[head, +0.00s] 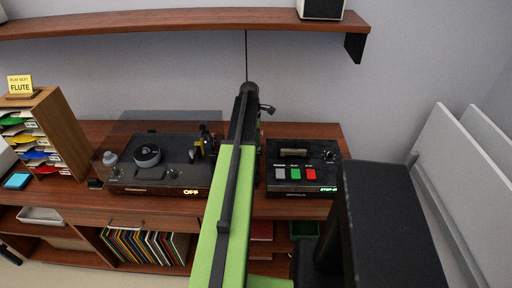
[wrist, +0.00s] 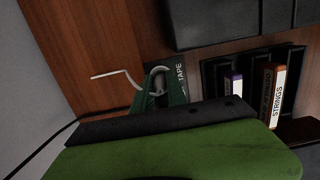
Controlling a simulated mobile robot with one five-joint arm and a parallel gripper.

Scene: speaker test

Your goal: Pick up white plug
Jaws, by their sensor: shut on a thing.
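My gripper (wrist: 163,94) shows in the wrist view as two dark green fingers beyond the black edge of my wrist. It is shut on a small pale piece that looks like the white plug (wrist: 158,74), with a curved white lead at its top. The fingers hide most of its body. A bent white lead (wrist: 115,74) stretches to the left of the fingers. Behind is a dark panel marked TAPE (wrist: 180,72). In the head view my arm reaches away over the wooden desk (head: 325,207), and my fingers and the plug cannot be made out there.
A turntable (head: 155,165) marked OFF stands left of my arm, and a tape deck (head: 300,165) right. Labelled tapes (wrist: 276,95) stand in a dark rack at the right. A wall shelf (head: 180,20) spans above. A black cable (wrist: 50,148) runs at lower left.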

